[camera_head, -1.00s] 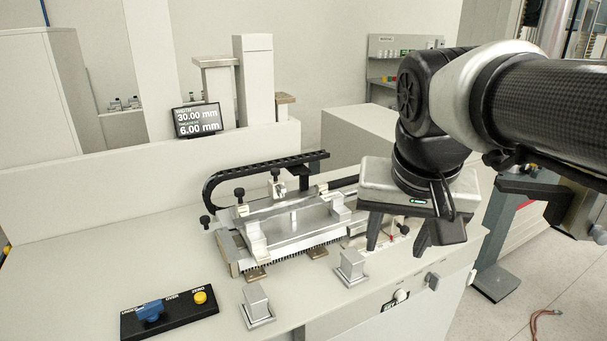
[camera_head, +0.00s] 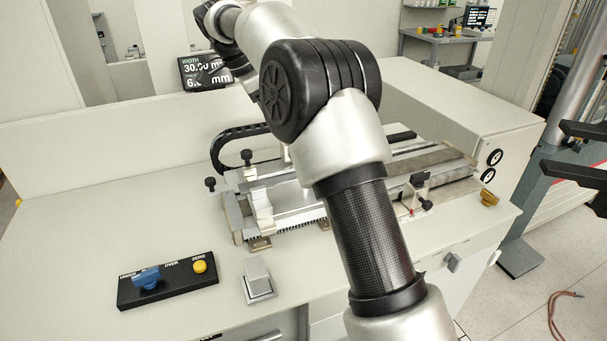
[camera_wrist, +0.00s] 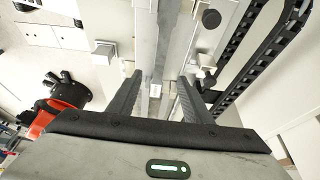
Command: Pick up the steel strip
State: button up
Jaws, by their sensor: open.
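The steel strip (camera_head: 280,183) appears as a grey bar lying across the supports of the measuring fixture (camera_head: 238,222) on the bench. My arm hides its right part in the head view. My gripper (camera_wrist: 160,78) is open in the wrist view, its two dark fingers apart with nothing clamped between them. A long grey metal band (camera_wrist: 169,45) runs away between the fingers; I cannot tell whether it is the strip or part of the fixture. The gripper does not show in the head view.
A black cable chain (camera_head: 240,135) curves behind the fixture and shows at right in the wrist view (camera_wrist: 240,35). A control box (camera_head: 168,285) with blue and yellow knobs and a metal block (camera_head: 258,278) stand in front.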

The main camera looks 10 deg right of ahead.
send_over(292, 177)
notch_tip(292, 177, down, 9)
jog(key=shift+f, duration=0.15)
jog(key=x, duration=0.4)
jog(key=shift+w+d+p, duration=0.1)
jog(key=shift+d+p, duration=0.2)
jog(key=shift+d+f, duration=0.1)
jog(key=shift+f, duration=0.35)
jog(key=shift+w+r, duration=0.1)
grip_shut()
